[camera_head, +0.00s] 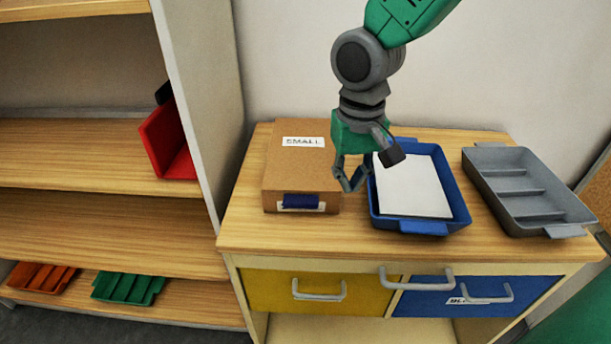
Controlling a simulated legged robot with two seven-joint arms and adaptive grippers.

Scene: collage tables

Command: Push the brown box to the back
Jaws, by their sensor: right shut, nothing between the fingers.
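The brown box (302,165) sits on the left part of the wooden cabinet top (330,238). It has a white label reading "SMALL" on top and a dark blue piece on its front face. My right gripper (352,184) comes down from above, beside the box's right side near its front corner. Its fingers are shut and hold nothing. I cannot tell whether they touch the box. My left gripper is not in view.
A blue tray (465,218) with white paper (412,187) stands right of the gripper. A grey divided tray (525,190) stands at the right end. A shelf (90,155) with a red bin (167,145) is at left. The wall is behind the cabinet.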

